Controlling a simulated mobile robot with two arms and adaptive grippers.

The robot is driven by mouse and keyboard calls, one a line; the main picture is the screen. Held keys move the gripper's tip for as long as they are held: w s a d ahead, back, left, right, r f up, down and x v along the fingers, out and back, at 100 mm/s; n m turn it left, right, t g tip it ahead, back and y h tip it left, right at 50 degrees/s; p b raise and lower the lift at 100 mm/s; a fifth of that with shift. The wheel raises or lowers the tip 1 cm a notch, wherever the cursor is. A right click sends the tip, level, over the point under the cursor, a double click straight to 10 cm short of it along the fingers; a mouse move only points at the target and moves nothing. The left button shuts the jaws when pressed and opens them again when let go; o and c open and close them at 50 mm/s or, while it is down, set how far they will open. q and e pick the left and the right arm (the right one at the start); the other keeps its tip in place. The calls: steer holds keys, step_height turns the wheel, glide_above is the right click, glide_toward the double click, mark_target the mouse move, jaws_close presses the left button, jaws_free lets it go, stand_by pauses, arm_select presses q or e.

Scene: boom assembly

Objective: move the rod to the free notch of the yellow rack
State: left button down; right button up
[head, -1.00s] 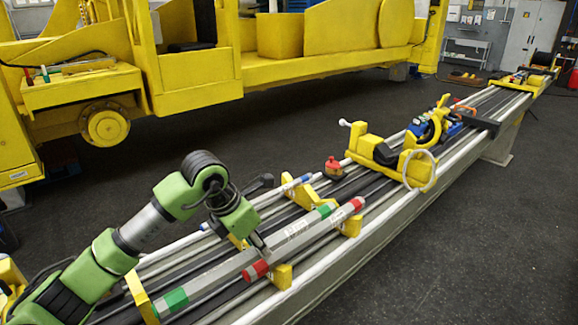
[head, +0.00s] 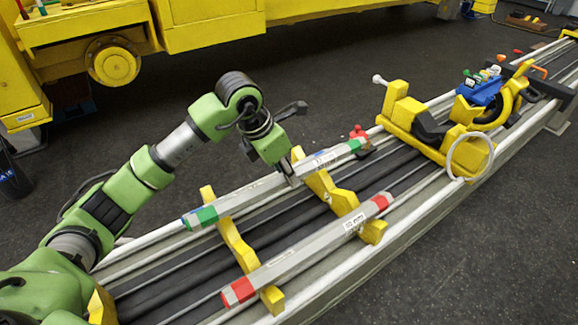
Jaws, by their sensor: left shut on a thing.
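My left gripper (head: 290,172) is shut on the middle of a long grey rod with green ends (head: 255,192). The rod lies along the far side of the yellow rack, above or against a blue-marked rod (head: 187,222) that it mostly hides. I cannot tell whether the held rod touches the rack. The yellow rack has two notched supports, a left one (head: 235,243) and a right one (head: 343,201). A red-ended rod (head: 305,250) rests in the near notches. The middle of both supports shows empty. My right gripper is not in view.
The rack stands on a long rail bed with dark strips (head: 290,222). To the right are a yellow clamp-like fixture (head: 402,112) with a white ring (head: 470,157) and a blue holder (head: 480,90). A small red object (head: 358,132) is near the rod's far end. A yellow machine (head: 215,28) stands behind.

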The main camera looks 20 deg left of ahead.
mark_target(287, 183)
arm_select(q)
steer(key=shift+f, duration=0.2)
steer(key=shift+s+f+b, duration=0.1)
steer(key=shift+f+b, duration=0.15)
steer(key=shift+b, duration=0.05)
steer(key=shift+w+f, duration=0.2)
steer(key=shift+f, duration=0.45)
steer(key=shift+f+b, duration=0.5)
steer(key=shift+b, duration=0.05)
steer(key=shift+f, duration=0.2)
steer(key=shift+f+b, duration=1.25)
steer(key=shift+f, duration=0.95)
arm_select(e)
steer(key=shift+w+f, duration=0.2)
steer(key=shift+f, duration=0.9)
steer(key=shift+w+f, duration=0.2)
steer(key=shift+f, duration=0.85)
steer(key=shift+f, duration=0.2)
